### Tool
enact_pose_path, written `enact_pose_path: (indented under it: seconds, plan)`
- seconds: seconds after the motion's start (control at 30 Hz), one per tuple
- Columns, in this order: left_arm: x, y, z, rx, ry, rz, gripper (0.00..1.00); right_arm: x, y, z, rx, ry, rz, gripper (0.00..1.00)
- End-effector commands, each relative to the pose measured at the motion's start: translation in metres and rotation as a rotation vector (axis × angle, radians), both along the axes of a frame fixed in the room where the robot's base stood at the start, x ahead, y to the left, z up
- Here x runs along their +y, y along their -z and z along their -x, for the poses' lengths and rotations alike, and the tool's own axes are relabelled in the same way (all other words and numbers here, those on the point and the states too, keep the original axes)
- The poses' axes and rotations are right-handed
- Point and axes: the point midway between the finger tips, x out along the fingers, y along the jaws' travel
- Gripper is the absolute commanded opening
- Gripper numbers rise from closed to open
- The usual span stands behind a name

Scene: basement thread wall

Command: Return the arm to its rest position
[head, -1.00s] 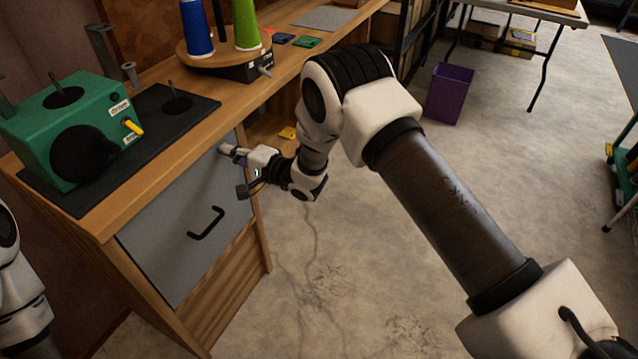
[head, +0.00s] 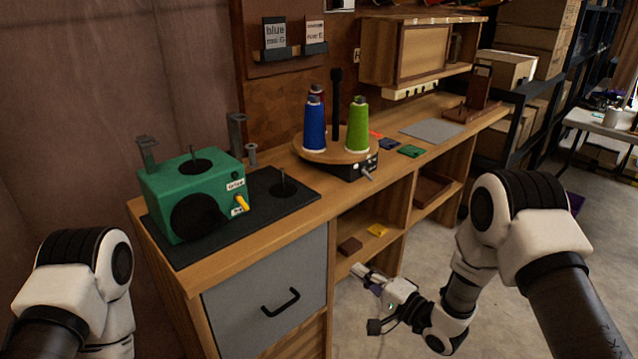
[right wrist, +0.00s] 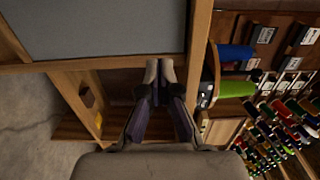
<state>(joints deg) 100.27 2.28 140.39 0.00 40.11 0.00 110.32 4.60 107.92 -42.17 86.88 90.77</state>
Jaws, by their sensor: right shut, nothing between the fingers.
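My right gripper (head: 366,276) is shut and empty, with its fingertips together. It hangs in front of the bench's open shelves, just right of the grey drawer (head: 262,298), apart from its black handle. In the right wrist view my right gripper (right wrist: 160,70) shows its two fingertips side by side, with the grey drawer panel (right wrist: 100,28) at the upper left. My right arm is bent, with its elbow raised at the right. Part of my left arm shows at the lower left; its gripper is out of view.
The wooden bench (head: 270,242) carries a green machine (head: 192,192) and a round turntable with blue (head: 314,125) and green (head: 357,128) thread spools. A yellow item (head: 377,230) and a brown block (head: 350,246) lie on a shelf. The floor at the right is clear.

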Motion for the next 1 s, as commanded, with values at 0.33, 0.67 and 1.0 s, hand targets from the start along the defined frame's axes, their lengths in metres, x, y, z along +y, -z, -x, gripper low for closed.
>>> enact_pose_path:
  seconds: [0.33, 0.67, 1.0]
  plan:
    - [0.0, 0.0, 0.0, 0.0, 0.0, 0.0, 0.37, -0.039, 0.171, 0.15, 0.5, 0.12, 0.483, 0.0]
    - [0.0, 0.0, 0.0, 0.0, 0.0, 0.0, 0.37, -0.1, 0.219, 0.342, 0.814, -0.37, 1.251, 0.0]
    - [0.0, -0.073, -0.001, -0.001, 0.0, 0.0, 0.37, -0.107, 0.146, 0.372, 0.73, -0.692, 1.426, 0.0]
